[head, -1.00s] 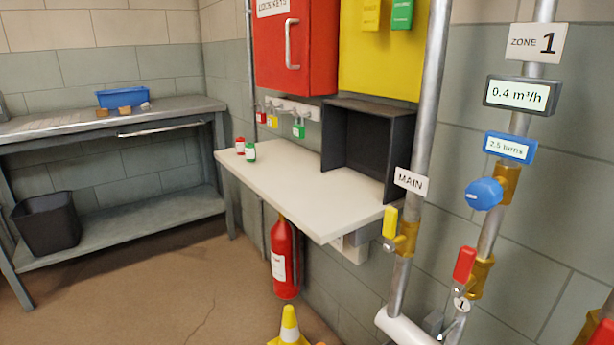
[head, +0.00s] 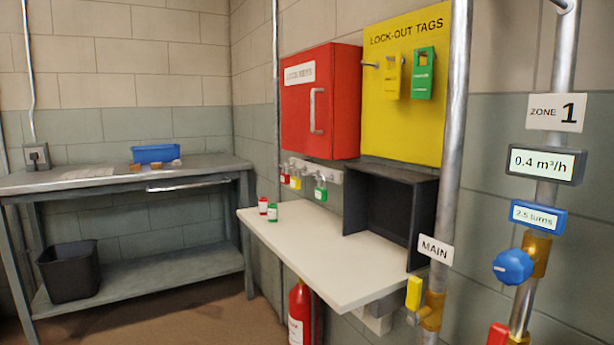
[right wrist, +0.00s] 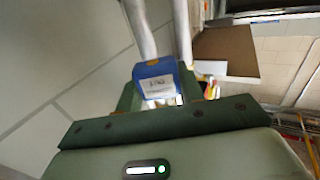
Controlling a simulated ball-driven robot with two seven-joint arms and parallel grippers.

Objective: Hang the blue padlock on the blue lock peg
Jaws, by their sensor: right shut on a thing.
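In the right wrist view the blue padlock (right wrist: 157,82), with a white label, sits between the fingers of my right gripper (right wrist: 160,98), which is shut on it. In the head view a pale peg rail (head: 332,174) is on the wall below the red cabinet. A red padlock (head: 285,177), a yellow padlock (head: 296,182) and a green padlock (head: 321,190) hang there. A gap shows between yellow and green; I cannot make out a blue mark on any peg. Neither gripper shows in the head view.
The red cabinet (head: 335,100) is closed.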

